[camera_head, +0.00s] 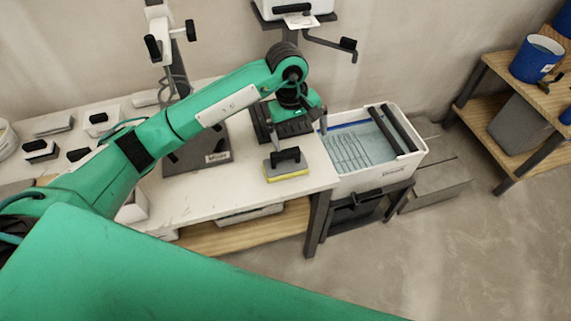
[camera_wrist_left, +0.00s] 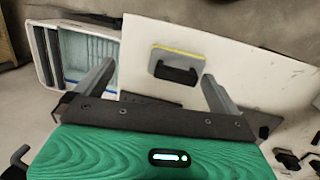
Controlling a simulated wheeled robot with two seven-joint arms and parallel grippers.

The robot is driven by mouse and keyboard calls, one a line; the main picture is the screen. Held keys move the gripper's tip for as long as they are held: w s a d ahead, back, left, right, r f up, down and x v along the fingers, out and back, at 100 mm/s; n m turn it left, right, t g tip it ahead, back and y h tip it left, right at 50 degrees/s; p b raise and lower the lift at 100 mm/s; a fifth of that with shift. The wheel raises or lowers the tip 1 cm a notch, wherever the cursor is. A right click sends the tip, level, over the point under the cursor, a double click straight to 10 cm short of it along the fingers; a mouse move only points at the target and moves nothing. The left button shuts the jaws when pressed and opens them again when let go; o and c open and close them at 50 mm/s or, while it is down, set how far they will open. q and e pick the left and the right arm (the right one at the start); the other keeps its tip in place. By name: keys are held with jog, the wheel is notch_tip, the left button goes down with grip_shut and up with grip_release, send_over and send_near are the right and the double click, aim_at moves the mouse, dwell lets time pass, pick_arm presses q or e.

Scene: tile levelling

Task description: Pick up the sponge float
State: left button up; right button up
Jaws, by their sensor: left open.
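The sponge float (camera_head: 286,167) lies on the white table near its right front corner in the head view. It has a yellow sponge edge, a grey plate and a black handle on top. In the left wrist view the sponge float (camera_wrist_left: 178,64) sits flat beyond the fingers, between their lines. My left gripper (camera_head: 290,127) hangs just behind the float in the head view, apart from it. In the left wrist view my left gripper (camera_wrist_left: 155,82) is open and empty, its two grey fingers spread wide. My right gripper does not show.
A white wash bucket (camera_head: 344,183) with blue water and black rollers stands right of the table (camera_head: 235,210). Several hand tools lie on the table's left part. A wooden shelf (camera_head: 490,99) with a blue bucket (camera_head: 536,60) stands at the right. Table around the float is clear.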

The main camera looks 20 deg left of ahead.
aim_at(286, 152)
pick_arm(q)
jog(key=a+f, duration=0.1)
jog(key=f, duration=0.1)
jog(key=a+f+y+p, duration=0.1)
jog(key=f, duration=0.2)
jog(key=w+a+f+y+p, duration=0.1)
jog(key=f, duration=0.1)
jog(key=shift+w+a+f, duration=0.1)
jog(key=shift+a+f, duration=0.2)
jog(key=shift+a, duration=0.1)
notch_tip(286, 152, down, 4)
jog(key=shift+f+p, duration=0.2)
jog(key=shift+p, duration=0.95)
jog(key=shift+w+a+f, duration=0.1)
jog(key=shift+f, duration=0.35)
jog(key=shift+c, duration=0.2)
jog(key=c, duration=1.1)
